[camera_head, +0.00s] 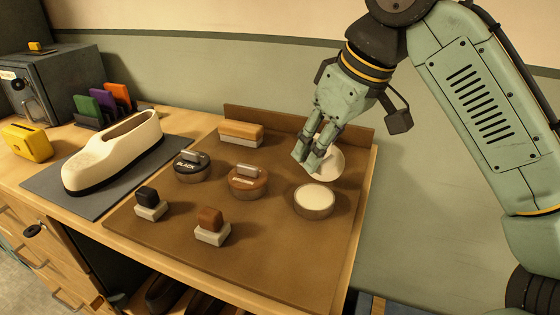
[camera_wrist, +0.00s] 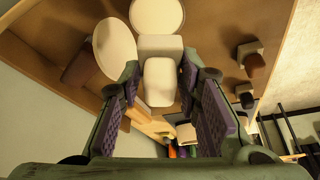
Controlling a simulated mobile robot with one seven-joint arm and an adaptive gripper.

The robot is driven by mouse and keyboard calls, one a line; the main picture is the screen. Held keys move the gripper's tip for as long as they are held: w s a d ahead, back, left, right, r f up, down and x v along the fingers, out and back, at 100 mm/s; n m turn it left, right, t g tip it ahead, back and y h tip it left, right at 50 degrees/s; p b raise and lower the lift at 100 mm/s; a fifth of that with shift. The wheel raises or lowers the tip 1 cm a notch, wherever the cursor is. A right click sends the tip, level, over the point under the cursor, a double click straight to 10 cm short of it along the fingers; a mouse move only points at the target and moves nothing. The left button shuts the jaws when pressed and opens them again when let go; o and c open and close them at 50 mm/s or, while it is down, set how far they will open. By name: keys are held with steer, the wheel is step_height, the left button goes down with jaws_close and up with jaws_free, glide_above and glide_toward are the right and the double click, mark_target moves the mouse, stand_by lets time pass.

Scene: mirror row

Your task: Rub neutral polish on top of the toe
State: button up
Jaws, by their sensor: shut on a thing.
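The cream shoe (camera_head: 115,150) has a dark sole and rests on a grey mat, its toe (camera_head: 85,172) pointing to the front left. The open tin (camera_head: 314,199) of pale polish stands at the right of the brown mat; its pale surface also shows in the wrist view (camera_wrist: 157,14). My gripper (camera_head: 313,165) is over the mat just behind this tin. In the wrist view it is shut on a white applicator (camera_wrist: 160,82) with a pale pad (camera_wrist: 160,45) at its far end, beside the tin. In the head view my fingers mostly hide the applicator.
A pale round lid (camera_head: 330,163) leans behind my gripper. The black tin (camera_head: 192,168), brown tin (camera_head: 247,180), black-handled applicator (camera_head: 149,204), brown-handled applicator (camera_head: 212,226) and a brush (camera_head: 241,133) stand between the gripper and the shoe. A raised edge (camera_head: 260,117) runs behind the brown mat.

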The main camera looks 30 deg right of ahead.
mark_target(309, 193)
steer(key=shift+w+d+f, duration=0.1)
steer(key=shift+w+d, duration=0.05)
steer(key=shift+w, duration=0.05)
step_height(309, 193, down, 6)
steer(key=b, duration=0.6)
steer(key=shift+s+f, duration=0.1)
steer(key=shift+f, duration=0.4)
stand_by(2.4)
steer(key=shift+r, duration=0.15)
step_height(309, 193, up, 7)
steer(key=p, duration=0.7)
stand_by(0.7)
